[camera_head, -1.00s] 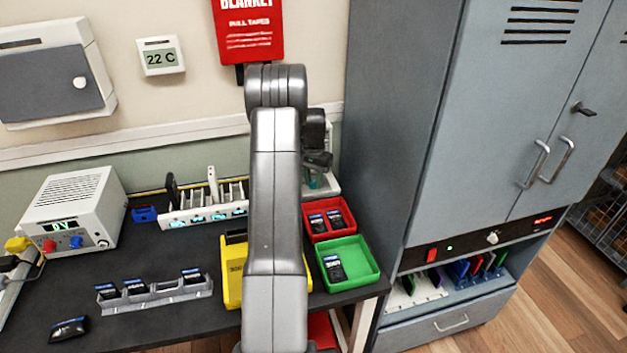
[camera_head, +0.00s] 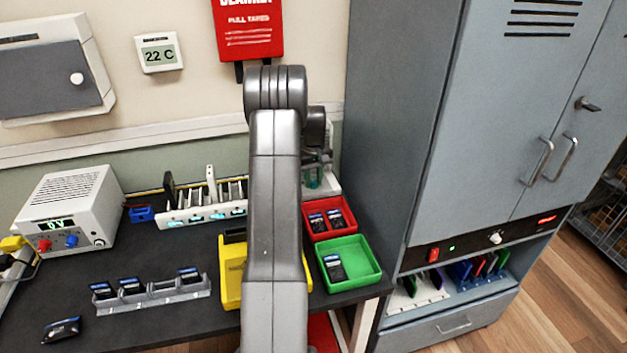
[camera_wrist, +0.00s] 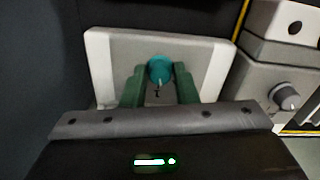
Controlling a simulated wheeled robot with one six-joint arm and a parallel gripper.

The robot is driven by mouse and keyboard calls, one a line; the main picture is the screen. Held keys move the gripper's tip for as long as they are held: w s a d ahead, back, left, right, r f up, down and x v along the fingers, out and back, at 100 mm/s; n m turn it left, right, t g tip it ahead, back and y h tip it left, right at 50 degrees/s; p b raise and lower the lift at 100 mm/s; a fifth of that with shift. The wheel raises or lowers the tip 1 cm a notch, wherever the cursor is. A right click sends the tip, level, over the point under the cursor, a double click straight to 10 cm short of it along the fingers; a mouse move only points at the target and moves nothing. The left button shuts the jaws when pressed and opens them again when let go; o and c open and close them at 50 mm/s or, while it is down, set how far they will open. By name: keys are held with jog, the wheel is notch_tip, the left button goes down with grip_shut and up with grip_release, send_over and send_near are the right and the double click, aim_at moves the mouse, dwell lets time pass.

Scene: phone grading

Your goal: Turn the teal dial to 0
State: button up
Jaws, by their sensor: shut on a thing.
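The teal dial (camera_wrist: 160,69) is a round knob on a pale panel (camera_wrist: 103,62) in the wrist view. My gripper (camera_wrist: 159,78) has its two green fingers on either side of it, shut on the dial. A small dark mark shows just below the dial, too small to read, so I cannot tell the dial's setting. In the head view, a bit of teal (camera_head: 313,181) shows on the pale unit at the back of the bench, right of my arm. My arm hides most of that area.
A grey knob (camera_wrist: 285,97) on another device is at the right in the wrist view. In the head view, a red bin (camera_head: 327,232) and green bin (camera_head: 371,280) hold dark phones near the dial. A tall grey cabinet (camera_head: 395,130) stands close on the right.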

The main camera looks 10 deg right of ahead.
aim_at(313, 181)
jog(key=n, duration=0.7)
jog(key=shift+r, duration=0.1)
dwell(0.5)
jog(key=o, duration=1)
notch_tip(313, 181, up, 14)
jog(key=shift+f+b, duration=0.15)
jog(key=shift+b, duration=0.4)
notch_tip(313, 181, down, 14)
jog(key=shift+r+p, duration=0.1)
jog(key=shift+p, duration=0.2)
